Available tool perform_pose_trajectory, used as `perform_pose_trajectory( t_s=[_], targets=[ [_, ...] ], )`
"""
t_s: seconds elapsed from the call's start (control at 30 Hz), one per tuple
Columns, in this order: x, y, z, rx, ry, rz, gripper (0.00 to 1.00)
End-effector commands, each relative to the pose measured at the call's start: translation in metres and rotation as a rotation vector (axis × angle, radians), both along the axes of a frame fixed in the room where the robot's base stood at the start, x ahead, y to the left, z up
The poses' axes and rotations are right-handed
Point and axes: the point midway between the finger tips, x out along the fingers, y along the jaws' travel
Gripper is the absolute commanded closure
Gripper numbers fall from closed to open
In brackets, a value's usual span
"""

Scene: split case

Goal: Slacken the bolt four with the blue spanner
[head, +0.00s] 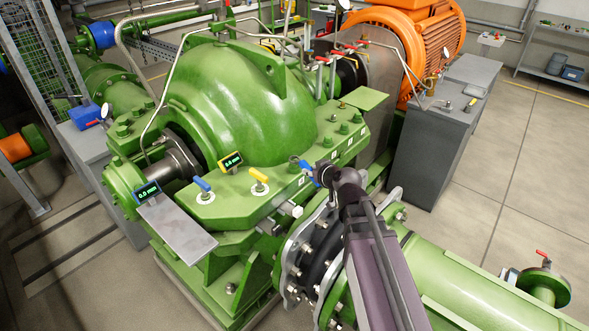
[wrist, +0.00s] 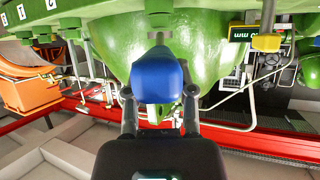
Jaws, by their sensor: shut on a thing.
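My gripper (head: 322,174) is at the near right edge of the green casing flange, shut on the blue spanner (head: 306,168). In the wrist view the blue spanner (wrist: 157,80) sits between the two fingers and points up toward the green flange. A flange bolt (head: 294,160) stands just left of the blue spanner. Several more bolts (head: 344,128) run along the flange, with small white number tags on its side. I cannot read which bolt is number four, nor tell whether the spanner is seated on a bolt.
The rounded green casing (head: 245,105) rises behind the flange. A blue handle (head: 203,184), a yellow handle (head: 258,175) and a small display (head: 231,161) stand on the left flange. A green pipe (head: 460,280) lies right of my arm.

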Motion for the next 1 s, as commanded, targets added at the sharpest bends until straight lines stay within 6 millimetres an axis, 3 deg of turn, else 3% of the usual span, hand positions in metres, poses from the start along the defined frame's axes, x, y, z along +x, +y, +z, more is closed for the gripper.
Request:
perform_pose_trajectory(
  t_s=[0.37, 1.0],
  targets=[
    [0.000, 0.000, 0.003, 0.000, 0.000, 0.000, 1.00],
    [0.000, 0.000, 0.025, 0.000, 0.000, 0.000, 1.00]
  ],
)
